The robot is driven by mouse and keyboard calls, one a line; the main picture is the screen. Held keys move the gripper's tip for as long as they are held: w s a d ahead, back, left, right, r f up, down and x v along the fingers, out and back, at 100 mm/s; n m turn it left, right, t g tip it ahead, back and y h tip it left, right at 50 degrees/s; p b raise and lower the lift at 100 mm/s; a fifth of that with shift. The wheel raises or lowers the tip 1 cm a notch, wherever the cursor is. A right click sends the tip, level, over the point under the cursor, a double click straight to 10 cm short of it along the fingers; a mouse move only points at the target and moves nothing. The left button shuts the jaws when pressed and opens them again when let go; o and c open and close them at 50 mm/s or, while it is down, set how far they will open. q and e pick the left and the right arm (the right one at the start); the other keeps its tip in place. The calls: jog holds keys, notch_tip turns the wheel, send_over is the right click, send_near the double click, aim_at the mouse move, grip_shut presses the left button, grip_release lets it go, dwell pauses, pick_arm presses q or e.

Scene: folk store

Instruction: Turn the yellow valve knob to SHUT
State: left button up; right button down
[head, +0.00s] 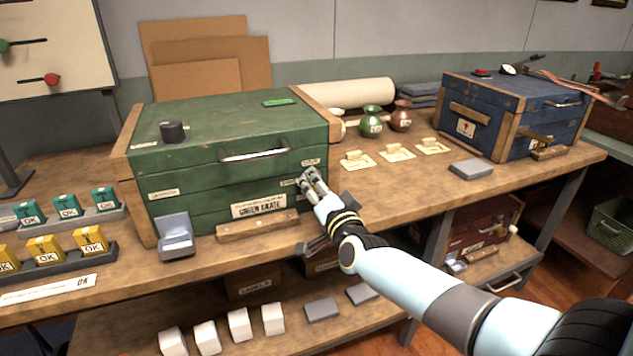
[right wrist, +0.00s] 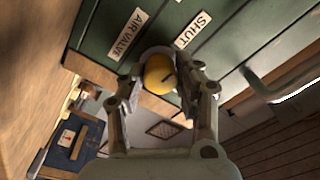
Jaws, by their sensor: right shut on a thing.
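The yellow valve knob (right wrist: 158,75) shows in the right wrist view, on the front of the green crate (right wrist: 105,50). A dark pointer mark on the knob is visible. A SHUT label (right wrist: 194,30) and an AIR VALVE label (right wrist: 126,34) sit beside it. My right gripper (right wrist: 162,95) has its two fingers on either side of the knob and is shut on it. In the head view my right gripper (head: 314,185) reaches the right end of the green crate's front (head: 185,190) and hides the knob. My left gripper is not in view.
The workbench (head: 390,195) also holds a blue crate (head: 500,105) at the right, small vases (head: 371,122) behind, and yellow and teal boxes (head: 46,248) at the left. A grey stand (head: 175,238) is in front of the green crate. Bench space right of my gripper is clear.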

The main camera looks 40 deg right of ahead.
jog(key=shift+f+n, duration=0.1)
jog(key=shift+n, duration=0.4)
jog(key=c, duration=1)
grip_release()
jog(key=shift+o, duration=0.3)
jog(key=v, duration=1.2)
